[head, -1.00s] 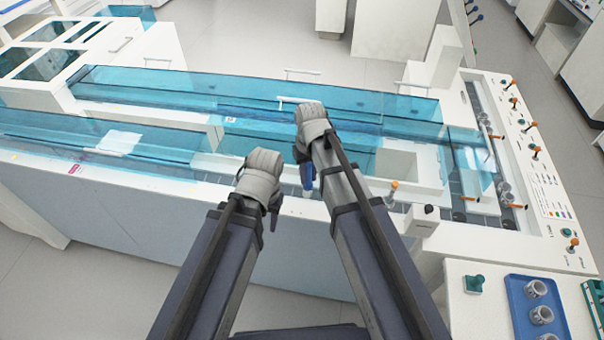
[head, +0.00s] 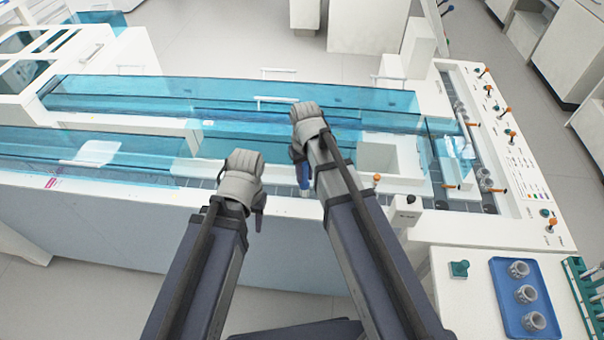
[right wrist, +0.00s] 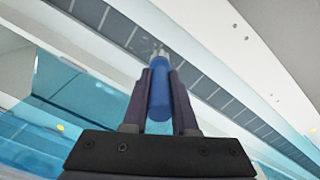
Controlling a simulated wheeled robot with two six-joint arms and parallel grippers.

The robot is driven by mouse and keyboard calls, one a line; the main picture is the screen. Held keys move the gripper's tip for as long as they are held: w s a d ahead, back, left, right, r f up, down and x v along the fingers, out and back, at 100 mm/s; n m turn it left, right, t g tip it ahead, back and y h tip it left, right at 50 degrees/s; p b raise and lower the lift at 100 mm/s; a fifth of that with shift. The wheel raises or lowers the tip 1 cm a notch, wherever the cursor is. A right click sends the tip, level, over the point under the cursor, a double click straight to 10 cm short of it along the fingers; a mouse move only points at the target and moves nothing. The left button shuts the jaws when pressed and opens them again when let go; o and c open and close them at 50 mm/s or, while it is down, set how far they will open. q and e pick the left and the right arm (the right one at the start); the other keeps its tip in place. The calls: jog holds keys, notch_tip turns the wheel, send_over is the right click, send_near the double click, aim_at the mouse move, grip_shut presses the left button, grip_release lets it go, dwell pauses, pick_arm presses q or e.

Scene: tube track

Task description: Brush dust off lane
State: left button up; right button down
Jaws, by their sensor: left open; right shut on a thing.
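My right gripper (head: 303,165) is shut on a blue-handled brush (head: 303,178), which points down at the near edge of the machine. In the right wrist view the blue handle (right wrist: 159,95) sits between the two fingers, with pale bristles (right wrist: 160,50) at its far end. Beyond it runs the lane (right wrist: 105,22), a dark strip of segments beside a white rail. I cannot tell whether the bristles touch the lane, and no dust can be made out. My left gripper (head: 259,212) is open and empty in front of the machine's near edge.
Transparent blue covers (head: 230,95) span the machine behind my grippers. A small white block (head: 406,212) and orange-tipped knobs (head: 376,178) stand to the right. A blue tray (head: 505,295) with grey ring-like parts lies on the right-hand counter (head: 450,310).

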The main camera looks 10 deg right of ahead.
jog(key=shift+s+d, duration=0.25)
jog(key=shift+d, duration=0.55)
jog(key=shift+s+d, duration=0.2)
jog(key=shift+d, duration=0.6)
jog(key=shift+s+d+f, duration=0.1)
jog(key=shift+s+d, duration=0.2)
jog(key=shift+d, duration=0.6)
jog(key=shift+s+d, duration=0.25)
jog(key=shift+d, duration=0.6)
notch_tip(320, 180, up, 6)
jog(key=p, duration=0.5)
jog(key=shift+p, duration=0.4)
